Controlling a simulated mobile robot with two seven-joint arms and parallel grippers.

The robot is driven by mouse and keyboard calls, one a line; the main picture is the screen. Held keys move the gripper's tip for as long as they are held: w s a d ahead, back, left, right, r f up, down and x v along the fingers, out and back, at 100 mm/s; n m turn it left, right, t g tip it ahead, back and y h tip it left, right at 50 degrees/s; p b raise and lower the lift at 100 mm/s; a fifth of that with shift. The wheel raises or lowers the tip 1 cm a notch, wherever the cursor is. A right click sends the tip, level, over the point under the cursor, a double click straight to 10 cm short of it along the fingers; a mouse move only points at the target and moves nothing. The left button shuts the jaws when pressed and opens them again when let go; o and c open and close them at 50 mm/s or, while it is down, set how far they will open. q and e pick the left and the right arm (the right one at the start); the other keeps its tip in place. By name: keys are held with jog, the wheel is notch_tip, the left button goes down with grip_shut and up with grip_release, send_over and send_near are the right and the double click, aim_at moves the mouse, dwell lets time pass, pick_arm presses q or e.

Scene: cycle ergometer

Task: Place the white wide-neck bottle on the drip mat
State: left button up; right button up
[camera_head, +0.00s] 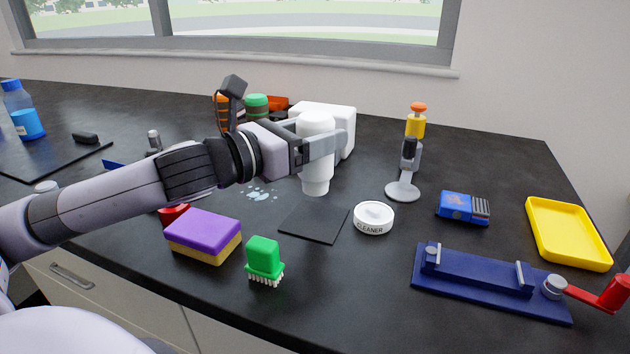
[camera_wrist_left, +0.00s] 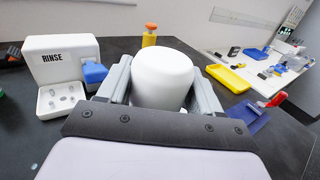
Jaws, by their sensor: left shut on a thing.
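The white wide-neck bottle (camera_head: 315,172) is upright in my left gripper (camera_head: 318,147), which is shut around its upper body. In the left wrist view the bottle (camera_wrist_left: 163,78) stands between the two fingers. A thin black square (camera_head: 314,223), which looks like the drip mat, lies on the dark counter just in front of the bottle. The bottle's base appears close to the mat's back edge; I cannot tell whether it hangs above the counter or touches it. My right gripper is not in view.
A round white cleaner tin (camera_head: 374,218) sits right of the mat. A purple-yellow sponge (camera_head: 204,236) and green brush (camera_head: 265,261) are at front left. A grey stand (camera_head: 403,188), blue block (camera_head: 462,208), yellow tray (camera_head: 568,234) and blue crank fixture (camera_head: 490,284) are right. A white rinse box (camera_wrist_left: 62,60) is behind.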

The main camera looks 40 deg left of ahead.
aim_at(301, 175)
pick_arm(q)
notch_tip(301, 175, down, 6)
jog(key=shift+r+b, duration=0.25)
jog(key=shift+b, duration=0.35)
jog(key=shift+f, duration=0.3)
jog(key=o, duration=1.1)
jog(key=shift+c, duration=0.2)
